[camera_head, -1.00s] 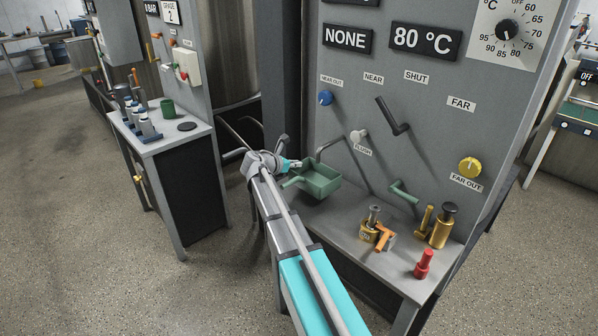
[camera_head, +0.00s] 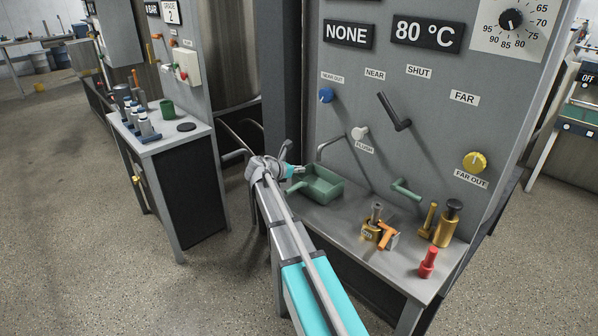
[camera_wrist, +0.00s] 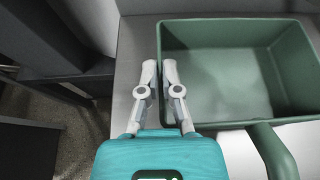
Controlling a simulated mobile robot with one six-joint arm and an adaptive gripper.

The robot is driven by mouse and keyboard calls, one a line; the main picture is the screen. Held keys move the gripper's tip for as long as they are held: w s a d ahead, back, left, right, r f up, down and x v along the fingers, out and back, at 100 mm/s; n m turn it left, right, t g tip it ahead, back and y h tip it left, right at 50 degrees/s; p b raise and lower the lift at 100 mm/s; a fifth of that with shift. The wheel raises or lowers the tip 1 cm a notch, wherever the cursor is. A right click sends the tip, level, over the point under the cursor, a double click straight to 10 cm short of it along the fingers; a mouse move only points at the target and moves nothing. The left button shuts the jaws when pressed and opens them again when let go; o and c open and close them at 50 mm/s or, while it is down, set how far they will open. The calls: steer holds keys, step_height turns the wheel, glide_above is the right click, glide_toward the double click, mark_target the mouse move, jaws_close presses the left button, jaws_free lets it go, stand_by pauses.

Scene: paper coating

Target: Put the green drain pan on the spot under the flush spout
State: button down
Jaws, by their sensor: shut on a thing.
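The green drain pan (camera_head: 326,184) is a rectangular tray with a handle at its near left side. It is level at the left end of the metal shelf (camera_head: 350,226), below the bent grey flush spout (camera_head: 328,146). I cannot tell whether its bottom touches the shelf. My gripper (camera_head: 298,170) is at the pan's left side. In the wrist view, the fingers (camera_wrist: 159,66) are closed on the pan's left wall, and the pan's interior (camera_wrist: 225,75) is empty. The spot under the pan is hidden.
A white flush knob (camera_head: 360,132) and a green lever (camera_head: 406,190) stick out of the panel. Brass and orange parts (camera_head: 380,230), a brass cylinder (camera_head: 446,225) and a red cylinder (camera_head: 427,263) stand on the shelf's right. A side table (camera_head: 170,139) with bottles is left.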

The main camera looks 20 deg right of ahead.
steer(key=shift+f, duration=0.1)
steer(key=c, duration=1.3)
jaws_free()
steer(key=o, duration=0.5)
steer(key=shift+a+r, duration=0.15)
steer(key=shift+r, duration=0.05)
steer(key=p+v, duration=0.4)
steer(key=v, duration=0.6)
steer(key=shift+s+a+r, duration=0.1)
steer(key=shift+s+r, duration=0.05)
steer(key=shift+r, duration=0.05)
steer(key=shift+s+a+r, duration=0.15)
steer(key=shift+a, duration=0.5)
